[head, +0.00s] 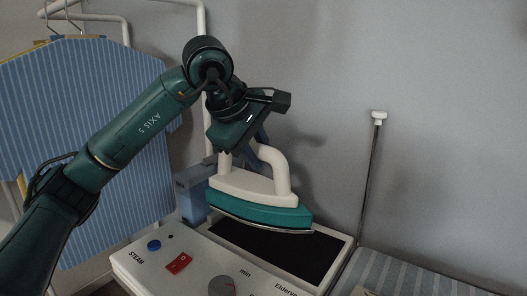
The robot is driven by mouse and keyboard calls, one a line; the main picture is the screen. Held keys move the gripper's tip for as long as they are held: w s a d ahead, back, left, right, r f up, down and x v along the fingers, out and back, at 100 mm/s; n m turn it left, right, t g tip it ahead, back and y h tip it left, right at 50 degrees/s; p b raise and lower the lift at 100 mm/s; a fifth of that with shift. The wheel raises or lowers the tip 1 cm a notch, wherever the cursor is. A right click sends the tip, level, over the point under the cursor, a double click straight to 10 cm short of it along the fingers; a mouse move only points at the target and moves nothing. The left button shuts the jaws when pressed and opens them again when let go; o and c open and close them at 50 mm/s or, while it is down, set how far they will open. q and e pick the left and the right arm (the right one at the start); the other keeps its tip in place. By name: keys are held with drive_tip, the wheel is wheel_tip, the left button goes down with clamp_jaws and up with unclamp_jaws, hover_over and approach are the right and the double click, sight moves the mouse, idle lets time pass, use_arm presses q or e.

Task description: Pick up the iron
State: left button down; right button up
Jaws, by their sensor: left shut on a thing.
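The iron (255,188) has a white body and handle, a teal lower part and a thin metal sole edge. My left gripper (229,148) comes from above and is shut on the iron's white handle; the fingertips are partly hidden. The iron is over the dark rest pad (275,245) of the white steam station (143,270), its tip pointing right and slightly down. It looks raised above the pad, but I cannot tell the exact gap. My right gripper is not in view.
The station carries a blue button (154,246), a red switch (179,263) and a grey dial (222,287). A blue upright part (192,192) stands behind. A striped garment (85,115) hangs at left. A thin rod (370,185) rises right, near a striped board (415,279).

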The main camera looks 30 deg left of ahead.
use_arm(q)
drive_tip(key=s+a+b, duration=0.1)
drive_tip(key=s+a, duration=0.1)
drive_tip(key=s, duration=1.5)
drive_tip(key=shift+a+b, duration=0.2)
drive_tip(key=shift+b, duration=0.15)
drive_tip(key=shift+r, duration=0.1)
drive_tip(key=c, duration=1.7)
unclamp_jaws()
drive_tip(key=shift+c, duration=0.2)
drive_tip(key=c, duration=0.4)
drive_tip(key=shift+s, duration=0.15)
drive_tip(key=shift+c, duration=0.2)
